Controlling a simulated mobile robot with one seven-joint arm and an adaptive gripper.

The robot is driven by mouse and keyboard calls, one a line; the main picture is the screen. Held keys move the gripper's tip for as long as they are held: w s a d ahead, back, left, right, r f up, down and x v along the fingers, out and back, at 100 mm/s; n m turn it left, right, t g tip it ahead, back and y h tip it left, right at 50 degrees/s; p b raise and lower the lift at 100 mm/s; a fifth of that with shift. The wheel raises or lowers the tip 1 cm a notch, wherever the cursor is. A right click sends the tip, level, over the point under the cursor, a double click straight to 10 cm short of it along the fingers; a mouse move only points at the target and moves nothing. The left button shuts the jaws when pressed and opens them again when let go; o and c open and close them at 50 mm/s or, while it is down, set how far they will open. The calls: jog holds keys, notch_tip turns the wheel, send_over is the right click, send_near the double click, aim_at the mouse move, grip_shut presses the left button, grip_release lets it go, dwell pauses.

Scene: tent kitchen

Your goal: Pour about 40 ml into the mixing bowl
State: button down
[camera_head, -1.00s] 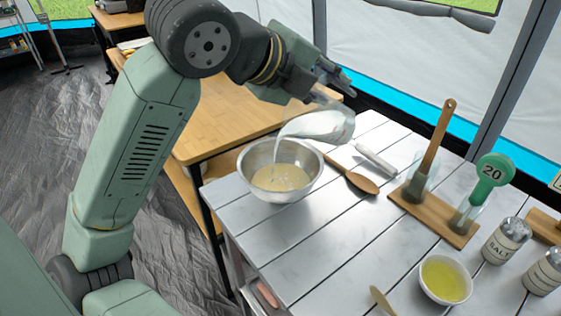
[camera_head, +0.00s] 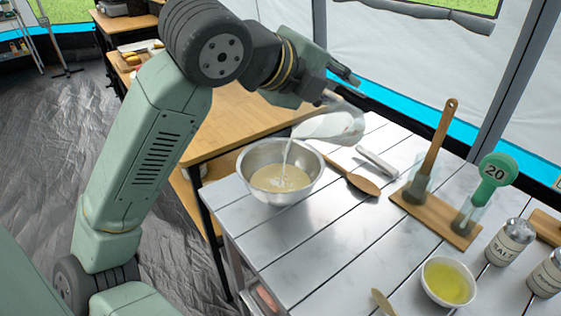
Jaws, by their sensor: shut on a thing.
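The metal mixing bowl (camera_head: 260,153) stands at the left end of the white slatted table and holds a pale cream liquid (camera_head: 281,178). My gripper (camera_head: 338,92) is shut on a clear jug (camera_head: 342,127), above and to the right of the bowl. The jug is tilted with its mouth toward the bowl. A thin white stream (camera_head: 286,152) runs from its lip down into the bowl. Milky liquid shows inside the jug, but its level cannot be read. The jug's handle is partly hidden by my gripper.
A wooden spoon (camera_head: 360,184) lies right of the bowl. A wooden stand (camera_head: 432,217) holds upright tools, one with a green "20" head. A small bowl of yellow liquid (camera_head: 424,268) and labelled shakers stand at the right front.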

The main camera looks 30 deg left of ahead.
jog(key=shift+w+r+p, duration=0.1)
jog(key=shift+r+p, duration=0.2)
jog(key=r+p, duration=0.2)
jog(key=shift+w+d+g+y+p, duration=0.2)
jog(key=shift+w+g+y+p, duration=0.1)
jog(key=shift+w+d+f+m+g+y+p, duration=0.2)
jog(key=shift+w+d+f+g+y, duration=0.15)
jog(key=shift+f+g, duration=0.15)
jog(key=shift+w+d+f+m+g+y+p, duration=0.1)
jog(key=shift+w+d+f+m+g+y, duration=0.1)
jog(key=shift+f+g+y, duration=0.25)
jog(key=shift+w+a+f+g, duration=0.1)
jog(key=shift+w+f+g, duration=0.05)
jog(key=shift+f+g, duration=0.1)
jog(key=shift+r+p, duration=0.2)
jog(key=shift+p, duration=0.1)
jog(key=shift+w+d+g+y+p, duration=0.25)
jog(key=shift+w+g+y+p, duration=0.15)
jog(key=shift+g, duration=0.2)
jog(key=shift+w+r, duration=0.1)
